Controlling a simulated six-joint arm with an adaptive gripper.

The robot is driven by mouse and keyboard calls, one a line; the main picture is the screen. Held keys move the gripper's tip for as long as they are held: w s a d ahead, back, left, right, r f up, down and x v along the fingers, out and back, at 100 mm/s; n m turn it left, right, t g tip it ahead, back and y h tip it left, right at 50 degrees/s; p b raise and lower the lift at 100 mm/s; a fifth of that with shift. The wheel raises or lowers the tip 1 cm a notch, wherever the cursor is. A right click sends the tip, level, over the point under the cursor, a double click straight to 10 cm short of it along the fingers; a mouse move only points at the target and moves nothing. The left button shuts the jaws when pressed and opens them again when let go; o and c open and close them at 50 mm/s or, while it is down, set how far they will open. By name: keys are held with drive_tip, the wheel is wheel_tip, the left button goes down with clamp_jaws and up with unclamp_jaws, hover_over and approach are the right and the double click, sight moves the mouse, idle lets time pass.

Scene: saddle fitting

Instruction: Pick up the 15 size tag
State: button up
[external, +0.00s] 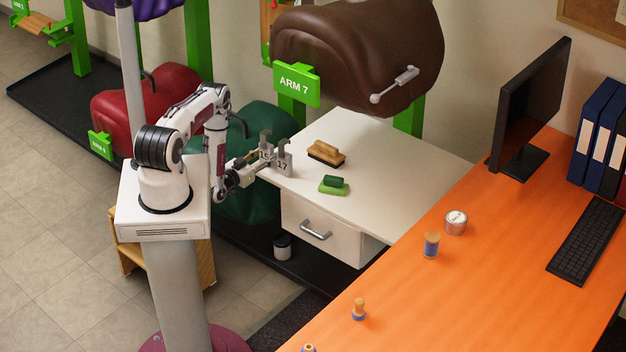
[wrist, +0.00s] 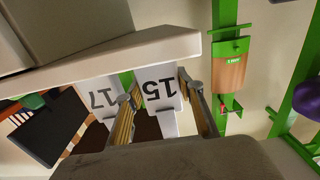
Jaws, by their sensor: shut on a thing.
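The 15 size tag (wrist: 163,93) is a pale plate with a black number, upside down in the wrist view. My gripper (wrist: 160,100) has one finger on each side of it and is shut on it. The 17 size tag (wrist: 101,98) is just left of it in the wrist view, outside the fingers. In the external view, my gripper (external: 262,163) is at the left edge of the white cabinet top. The 17 tag (external: 284,160) shows there beside the gripper, and the 15 tag (external: 266,147) is partly hidden by it.
A wooden brush (external: 326,152) and a green brush (external: 334,186) lie on the white cabinet top (external: 385,165), right of the tags. A brown saddle (external: 355,50) hangs above the back of the cabinet.

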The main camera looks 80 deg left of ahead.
sight(265, 132)
drive_tip(key=shift+r, duration=4.9)
